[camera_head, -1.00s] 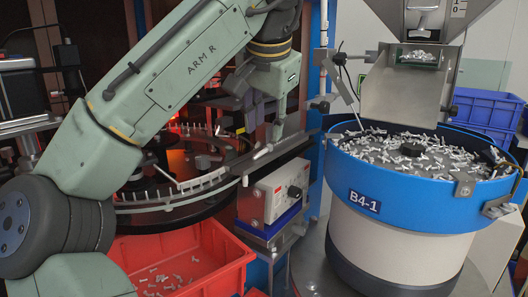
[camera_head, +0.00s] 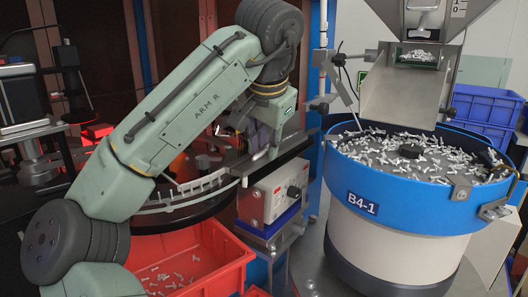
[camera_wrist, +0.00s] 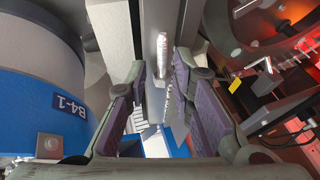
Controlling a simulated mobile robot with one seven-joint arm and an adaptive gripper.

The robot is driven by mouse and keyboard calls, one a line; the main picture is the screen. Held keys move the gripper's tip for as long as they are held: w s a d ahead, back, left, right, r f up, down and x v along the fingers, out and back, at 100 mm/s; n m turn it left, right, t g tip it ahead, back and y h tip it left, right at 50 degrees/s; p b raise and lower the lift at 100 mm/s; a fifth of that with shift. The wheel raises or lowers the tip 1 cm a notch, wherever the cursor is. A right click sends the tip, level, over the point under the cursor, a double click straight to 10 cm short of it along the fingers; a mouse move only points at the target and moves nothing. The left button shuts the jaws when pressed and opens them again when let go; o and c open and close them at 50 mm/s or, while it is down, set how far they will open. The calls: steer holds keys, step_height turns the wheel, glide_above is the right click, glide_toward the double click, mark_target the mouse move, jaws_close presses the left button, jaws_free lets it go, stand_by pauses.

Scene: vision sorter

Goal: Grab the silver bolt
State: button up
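A silver bolt (camera_wrist: 163,52) shows in the wrist view, lying lengthwise on a grey rail (camera_wrist: 150,18) just beyond and between my fingertips. My gripper (camera_wrist: 160,68) is open, with one purple-padded finger on each side of the gap. I see clear space between the bolt and both pads. In the head view my gripper (camera_head: 262,148) points down at the dark feed rail (camera_head: 290,143) above the control box. The bolt is hard to make out there, partly behind the gripper.
A blue-rimmed bowl (camera_head: 345,165) full of bolts stands to the right. A round sorting dial (camera_head: 165,203) with upright pins lies left of the rail. A control box (camera_head: 285,195) sits below the rail. A red bin (camera_head: 222,275) holds loose bolts.

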steer(key=shift+a, duration=0.1)
jaws_close()
steer(key=shift+r, duration=0.1)
